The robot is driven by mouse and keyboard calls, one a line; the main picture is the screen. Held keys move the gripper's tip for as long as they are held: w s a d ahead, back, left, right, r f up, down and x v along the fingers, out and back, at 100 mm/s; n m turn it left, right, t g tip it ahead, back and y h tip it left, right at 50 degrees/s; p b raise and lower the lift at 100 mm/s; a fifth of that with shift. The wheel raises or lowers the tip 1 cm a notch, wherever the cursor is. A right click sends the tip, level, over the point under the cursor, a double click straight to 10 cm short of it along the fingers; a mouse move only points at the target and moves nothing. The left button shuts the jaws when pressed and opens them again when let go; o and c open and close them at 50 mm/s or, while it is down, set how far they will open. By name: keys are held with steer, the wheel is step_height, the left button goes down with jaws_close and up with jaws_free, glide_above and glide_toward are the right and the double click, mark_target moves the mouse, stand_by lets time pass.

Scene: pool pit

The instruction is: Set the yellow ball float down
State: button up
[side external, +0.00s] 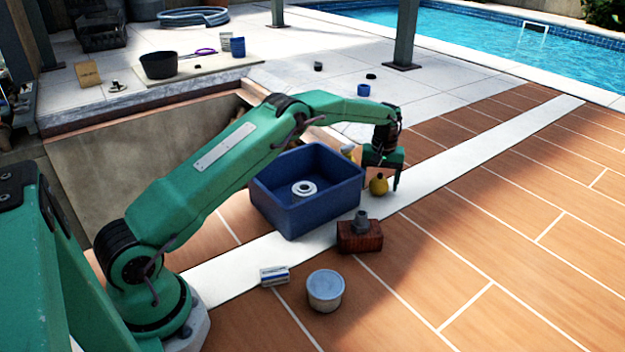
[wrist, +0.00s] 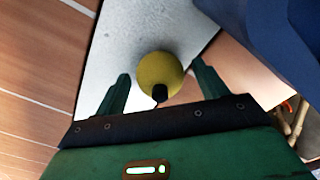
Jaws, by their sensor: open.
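The yellow ball float (side external: 379,185) sits on the white strip of the floor, just right of the blue bin. My gripper (side external: 383,178) is over it, pointing down, with its fingers apart. In the wrist view the yellow ball float (wrist: 160,75) shows between and slightly beyond the fingertips of my gripper (wrist: 160,84), with a dark stub on its near side. A gap shows on each side between the ball and the fingers, so the gripper is open and not holding it.
The blue bin (side external: 265,196) with a white ring (side external: 304,189) inside stands close on the left. The tiled floor to the right is clear.

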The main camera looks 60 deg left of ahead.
mark_target(380, 174)
step_height(380, 174, up, 11)
steer(key=shift+r, duration=0.65)
stand_by(0.6)
steer(key=s+d+r+m+t, duration=0.2)
steer(key=s+d+r, duration=0.1)
steer(key=s+r, duration=0.6)
steer(key=s+d+r+m+t, duration=0.1)
steer(key=s+d+r+m, duration=0.2)
steer(key=s+r, duration=0.6)
steer(key=s+d+f+m+t, duration=0.1)
steer(key=s+f+m, duration=0.1)
steer(key=s, duration=0.9)
steer(key=s+d+f+m+t, duration=0.1)
steer(key=s+f, duration=0.4)
steer(key=s, duration=0.7)
steer(key=shift+s+d+m+t, duration=0.3)
steer(key=shift+d+m, duration=0.2)
